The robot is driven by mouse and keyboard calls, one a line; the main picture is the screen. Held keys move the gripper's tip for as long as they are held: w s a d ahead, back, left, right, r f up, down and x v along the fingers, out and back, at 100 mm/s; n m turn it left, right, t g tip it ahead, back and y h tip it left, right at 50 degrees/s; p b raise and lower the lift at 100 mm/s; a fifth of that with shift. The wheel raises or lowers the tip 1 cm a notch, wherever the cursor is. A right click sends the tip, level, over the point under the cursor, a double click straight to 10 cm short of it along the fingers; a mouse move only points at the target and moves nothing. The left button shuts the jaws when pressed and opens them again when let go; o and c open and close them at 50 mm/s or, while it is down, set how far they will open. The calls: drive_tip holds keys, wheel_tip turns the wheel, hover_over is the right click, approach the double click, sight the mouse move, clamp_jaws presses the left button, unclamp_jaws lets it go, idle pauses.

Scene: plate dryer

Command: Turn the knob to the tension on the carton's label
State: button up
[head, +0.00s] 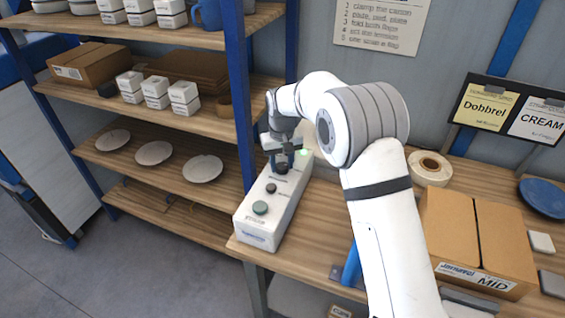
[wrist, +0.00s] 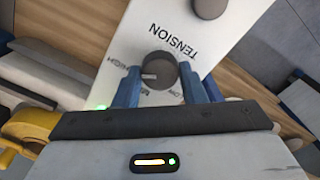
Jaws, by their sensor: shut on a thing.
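The tension knob (wrist: 160,66) is dark and round, on a white box (head: 285,195) marked TENSION, HIGH, MID and LOW. In the wrist view its pale pointer mark faces left, toward the HIGH side. My gripper (wrist: 159,78) is shut on the knob, with one blue finger on each side. MID is partly hidden near the gripper's edge. In the head view my gripper (head: 281,158) is over the far part of the box and the knob (head: 282,169) shows just below it. The brown carton (head: 450,235) at the right has a label (head: 478,276) reading MID.
The box also has a small dark knob (head: 271,188), a green button (head: 260,208) and a lit green light (head: 304,153). A tape roll (head: 430,168) and a blue plate (head: 543,198) lie on the bench. A blue shelf post (head: 239,90) stands close left of the box.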

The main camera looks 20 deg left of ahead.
sight(282, 165)
drive_tip(key=shift+n, duration=0.3)
drive_tip(key=n+b, duration=0.2)
drive_tip(key=n, duration=0.3)
drive_tip(key=n+b, duration=0.1)
drive_tip(key=n, duration=0.5)
idle(0.6)
drive_tip(key=o, duration=1)
drive_tip(key=shift+r+b, duration=0.6)
drive_tip(key=shift+r, duration=3.35)
